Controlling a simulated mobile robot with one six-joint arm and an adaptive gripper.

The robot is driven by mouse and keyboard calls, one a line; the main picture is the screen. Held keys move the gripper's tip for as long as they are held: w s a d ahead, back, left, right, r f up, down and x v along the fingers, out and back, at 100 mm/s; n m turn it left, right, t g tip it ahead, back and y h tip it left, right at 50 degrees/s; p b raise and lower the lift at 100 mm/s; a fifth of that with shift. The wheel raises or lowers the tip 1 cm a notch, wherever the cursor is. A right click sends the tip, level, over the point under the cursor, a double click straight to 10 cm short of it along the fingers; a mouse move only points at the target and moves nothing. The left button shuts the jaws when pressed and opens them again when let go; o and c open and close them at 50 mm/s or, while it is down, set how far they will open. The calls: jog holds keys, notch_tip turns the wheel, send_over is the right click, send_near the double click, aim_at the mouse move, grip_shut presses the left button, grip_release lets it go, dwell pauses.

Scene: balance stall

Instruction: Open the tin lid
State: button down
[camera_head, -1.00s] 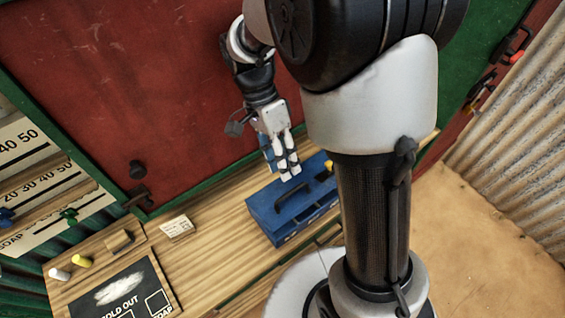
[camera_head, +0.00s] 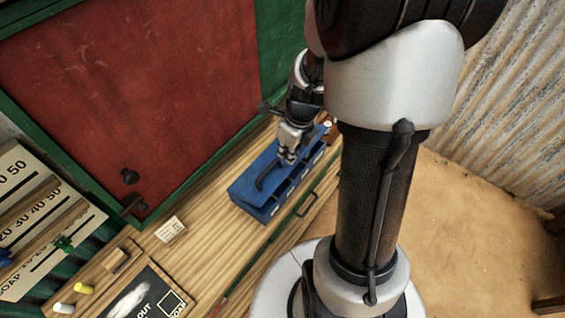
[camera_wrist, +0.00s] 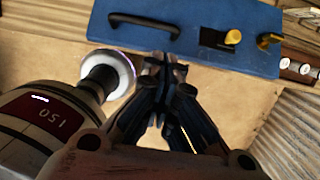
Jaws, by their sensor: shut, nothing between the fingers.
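The blue tin (camera_head: 262,194) stands on the wooden counter, with its lid down. A dark bar handle sits on the lid (camera_wrist: 205,50), and it shows at the upper left in the wrist view (camera_wrist: 145,24). A yellow knob (camera_wrist: 232,39) on a dark latch plate and a second yellow knob (camera_wrist: 270,39) are to the right of the handle. My gripper (camera_head: 285,160) is shut and empty, over the tin near the handle. In the wrist view my gripper (camera_wrist: 165,68) is by the tin's near edge. I cannot tell whether it touches the tin.
A small paper card (camera_head: 171,230) lies on the counter left of the tin. A chalkboard (camera_head: 145,298) and chalk pieces are at the lower left. A red panel (camera_head: 130,80) rises behind the counter. A corrugated wall (camera_head: 510,120) is on the right.

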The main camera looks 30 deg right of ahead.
aim_at(279, 172)
jog(key=f+b, duration=0.1)
jog(key=f, duration=0.1)
jog(key=w+f+b, duration=0.1)
jog(key=f, duration=0.2)
jog(key=f+b, duration=0.1)
jog(key=f, duration=0.2)
jog(key=shift+w+a+f, duration=0.25)
jog(key=shift+w, duration=0.1)
jog(key=shift+r, duration=0.1)
jog(key=shift+w+r+p, duration=0.1)
jog(key=shift+r+p, duration=0.1)
jog(key=shift+p, duration=0.3)
jog(key=shift+w+a+r, duration=0.1)
jog(key=shift+r, duration=0.05)
jog(key=p, duration=0.1)
jog(key=w+r+p, duration=0.1)
jog(key=p, duration=0.1)
jog(key=shift+a+r, duration=0.15)
jog(key=shift+r, duration=0.1)
jog(key=w+a+r+p, duration=0.2)
jog(key=w+p, duration=0.5)
jog(key=p, duration=0.5)
jog(key=shift+a+r, duration=0.3)
jog(key=shift+r, duration=0.4)
